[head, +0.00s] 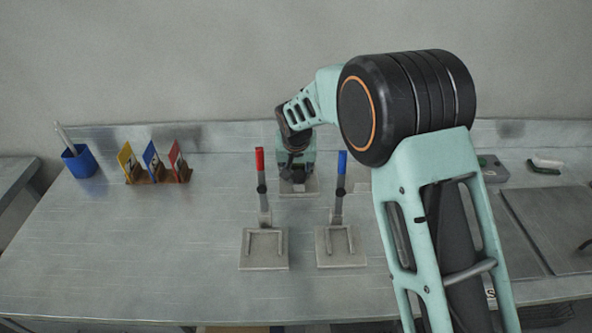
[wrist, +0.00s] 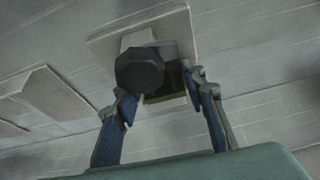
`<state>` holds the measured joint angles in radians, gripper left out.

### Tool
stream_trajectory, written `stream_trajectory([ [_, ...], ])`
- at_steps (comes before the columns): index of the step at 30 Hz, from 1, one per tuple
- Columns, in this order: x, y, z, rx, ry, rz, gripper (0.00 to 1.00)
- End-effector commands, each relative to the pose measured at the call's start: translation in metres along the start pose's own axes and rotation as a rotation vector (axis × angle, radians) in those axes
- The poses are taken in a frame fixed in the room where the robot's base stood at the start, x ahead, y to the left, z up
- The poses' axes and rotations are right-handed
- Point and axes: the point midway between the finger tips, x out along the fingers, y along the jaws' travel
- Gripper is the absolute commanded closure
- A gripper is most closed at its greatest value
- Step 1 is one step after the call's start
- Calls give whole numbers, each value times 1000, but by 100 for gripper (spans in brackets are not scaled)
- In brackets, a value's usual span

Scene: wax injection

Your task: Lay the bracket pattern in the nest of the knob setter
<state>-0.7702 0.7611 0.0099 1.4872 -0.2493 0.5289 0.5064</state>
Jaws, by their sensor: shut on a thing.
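The knob setter is a pale plate (wrist: 108,38) with a black many-sided knob (wrist: 140,70) on a grey post, seen close in the wrist view. In the head view its plate (head: 299,190) stands at the back between the two levers, mostly behind my arm. My gripper (wrist: 163,98) is over the plate, its blue-padded fingers on either side of a dark green piece (wrist: 172,84), which looks like the bracket pattern. The knob partly hides that piece. I cannot tell whether it touches the nest. My gripper is shut on it.
A red-handled lever stand (head: 264,262) and a blue-handled lever stand (head: 340,259) stand in front. A blue cup (head: 79,162) and coloured cards (head: 153,162) are at the back left. A dark plate (head: 550,225) lies at right. The left front table is clear.

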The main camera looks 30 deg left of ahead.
Motion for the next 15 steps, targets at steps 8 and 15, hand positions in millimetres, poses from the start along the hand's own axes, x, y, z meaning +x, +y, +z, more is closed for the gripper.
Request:
stream_trajectory([
  [8, 3, 0, 1, 0, 0, 0, 58],
  [15, 2, 0, 1, 0, -1, 0, 44],
])
